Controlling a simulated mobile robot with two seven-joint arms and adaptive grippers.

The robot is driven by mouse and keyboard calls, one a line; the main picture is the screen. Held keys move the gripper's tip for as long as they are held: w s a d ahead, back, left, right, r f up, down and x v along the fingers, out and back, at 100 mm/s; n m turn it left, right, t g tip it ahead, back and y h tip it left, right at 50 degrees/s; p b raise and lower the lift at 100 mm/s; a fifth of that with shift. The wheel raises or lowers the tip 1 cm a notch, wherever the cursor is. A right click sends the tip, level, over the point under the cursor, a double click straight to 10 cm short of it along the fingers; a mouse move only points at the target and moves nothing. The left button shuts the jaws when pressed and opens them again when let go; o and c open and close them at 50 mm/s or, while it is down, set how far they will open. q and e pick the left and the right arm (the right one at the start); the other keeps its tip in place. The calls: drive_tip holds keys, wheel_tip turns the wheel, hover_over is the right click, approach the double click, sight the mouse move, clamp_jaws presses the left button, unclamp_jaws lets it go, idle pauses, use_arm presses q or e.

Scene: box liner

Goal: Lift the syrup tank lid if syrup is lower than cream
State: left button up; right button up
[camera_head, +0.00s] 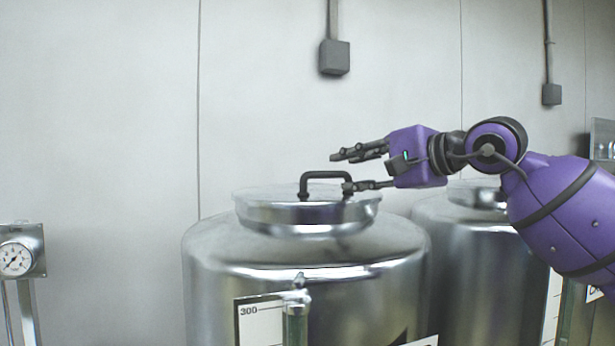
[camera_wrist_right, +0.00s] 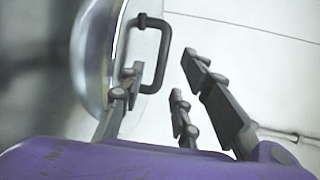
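A steel tank (camera_head: 225,262) stands in the middle of the head view. On top is its round steel lid (camera_head: 262,214) with a black bar handle (camera_head: 325,175). My right gripper (camera_head: 341,172) is open at the right side of this handle, one finger above handle height and one low near its right leg. In the right wrist view the handle (camera_wrist_right: 163,48) shows between the spread fingers; whether a finger touches it I cannot tell. A white scale (camera_head: 258,322) marked 300 and a sight tube (camera_head: 295,325) stand on the tank's front. The liquid level and name label are not readable. My left gripper is out of view.
A second steel tank (camera_head: 455,260) stands close on the right, partly behind my right arm. A pressure gauge (camera_head: 17,259) is at the left edge. Grey boxes (camera_head: 334,58) hang on the pale wall.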

sight(331, 174)
drive_tip(key=shift+w+a+r, duration=0.15)
drive_tip(key=shift+w+a, duration=0.25)
drive_tip(key=shift+w, duration=0.1)
drive_tip(key=p+x, duration=0.1)
drive_tip(key=x, duration=0.5)
drive_tip(key=shift+d, duration=0.1)
drive_tip(key=shift+c, duration=0.4)
clamp_jaws()
